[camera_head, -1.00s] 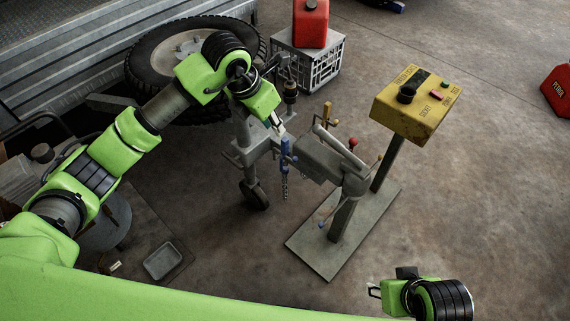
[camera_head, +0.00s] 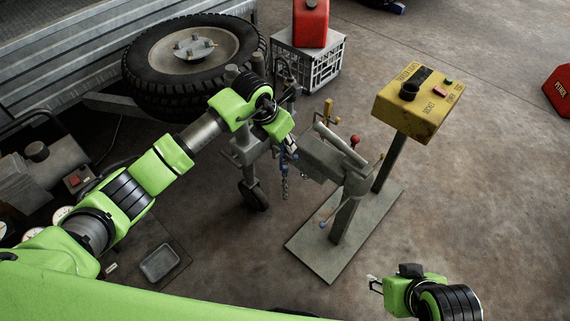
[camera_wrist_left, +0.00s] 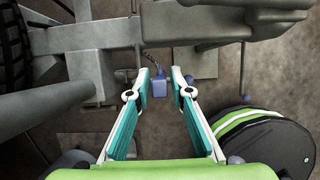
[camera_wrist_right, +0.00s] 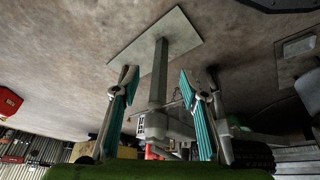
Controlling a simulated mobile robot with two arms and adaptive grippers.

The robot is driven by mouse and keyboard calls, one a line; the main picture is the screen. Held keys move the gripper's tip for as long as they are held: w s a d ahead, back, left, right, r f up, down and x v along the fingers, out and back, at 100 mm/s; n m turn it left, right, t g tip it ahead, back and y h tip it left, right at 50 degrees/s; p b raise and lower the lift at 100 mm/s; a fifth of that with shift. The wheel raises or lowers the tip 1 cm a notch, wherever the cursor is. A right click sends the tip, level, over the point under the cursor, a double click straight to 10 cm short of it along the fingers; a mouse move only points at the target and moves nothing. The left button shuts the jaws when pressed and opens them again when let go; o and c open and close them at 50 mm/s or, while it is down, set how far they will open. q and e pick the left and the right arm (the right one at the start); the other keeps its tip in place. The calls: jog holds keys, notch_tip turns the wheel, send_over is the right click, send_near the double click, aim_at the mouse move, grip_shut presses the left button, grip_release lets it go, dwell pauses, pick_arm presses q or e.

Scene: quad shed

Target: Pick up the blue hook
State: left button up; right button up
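The blue hook (camera_head: 283,157) is by the grey trailer coupling, with a short chain hanging below it. My left gripper (camera_head: 290,147) is right at it and hides part of it. In the left wrist view the blue hook (camera_wrist_left: 160,86) is between the fingertips of my left gripper (camera_wrist_left: 161,74). The fingers are partly closed, with a narrow gap seeming to show beside the blue piece. My right gripper (camera_head: 373,284) is low at the front right, away from the hook. In the right wrist view (camera_wrist_right: 158,74) its fingers are spread and empty.
A grey stand (camera_head: 345,215) with a yellow control box (camera_head: 418,103) is right of the hook. A spare tyre (camera_head: 145,75), a crate (camera_head: 325,65) and a red can (camera_head: 311,22) are behind. Open floor lies at the right.

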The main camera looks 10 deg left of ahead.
pick_arm(q)
grip_shut()
jog(key=shift+r, duration=0.1)
